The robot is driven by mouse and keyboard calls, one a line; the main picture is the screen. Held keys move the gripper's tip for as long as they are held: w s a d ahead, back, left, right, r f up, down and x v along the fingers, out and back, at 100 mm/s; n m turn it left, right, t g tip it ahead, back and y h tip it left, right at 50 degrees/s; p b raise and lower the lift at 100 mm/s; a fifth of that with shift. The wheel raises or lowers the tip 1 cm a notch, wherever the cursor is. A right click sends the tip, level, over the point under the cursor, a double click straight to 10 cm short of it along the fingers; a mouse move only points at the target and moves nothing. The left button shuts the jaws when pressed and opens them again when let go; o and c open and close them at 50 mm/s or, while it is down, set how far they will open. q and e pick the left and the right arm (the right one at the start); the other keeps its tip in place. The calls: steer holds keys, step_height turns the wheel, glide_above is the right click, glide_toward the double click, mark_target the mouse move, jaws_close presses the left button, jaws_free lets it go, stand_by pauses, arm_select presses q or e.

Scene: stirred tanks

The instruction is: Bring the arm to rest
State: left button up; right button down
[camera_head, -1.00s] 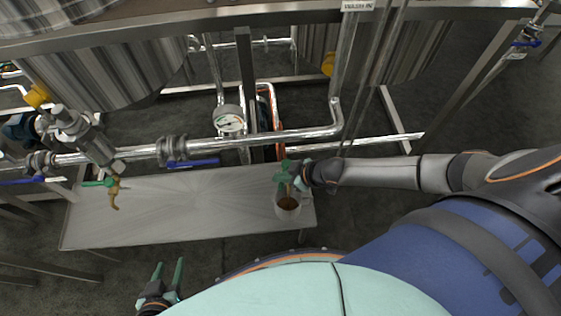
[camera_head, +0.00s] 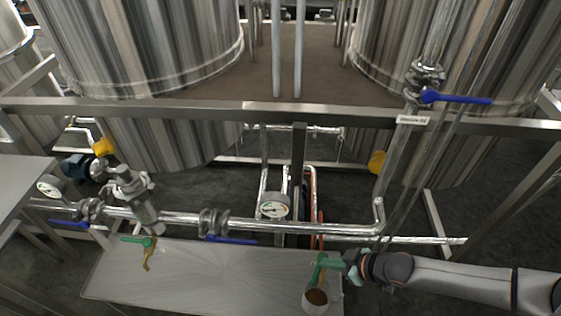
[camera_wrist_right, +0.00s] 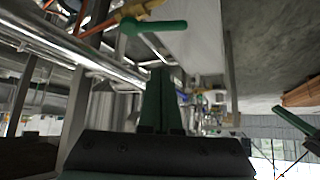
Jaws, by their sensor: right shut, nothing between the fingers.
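The fingers are shut and hold nothing. In the right wrist view the closed fingers (camera_wrist_right: 160,100) point ahead into free space. My right arm (camera_head: 455,279) reaches in from the right, about level.
The low table (camera_head: 215,275) is mostly bare. A brass tap with a green handle (camera_head: 139,241) hangs over its left part. Large steel tanks (camera_head: 150,50) stand beyond.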

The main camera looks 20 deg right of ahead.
steer(key=s+a+r+m+t+y, duration=0.1)
steer(key=s+a+m+t, duration=0.15)
steer(key=a, duration=0.85)
steer(key=s+d+m+h, duration=0.3)
steer(key=s+d, duration=0.2)
steer(key=s, duration=0.1)
steer(key=shift+d+f+h, duration=0.15)
steer(key=shift+f+h, duration=0.25)
steer(key=shift+f, duration=0.05)
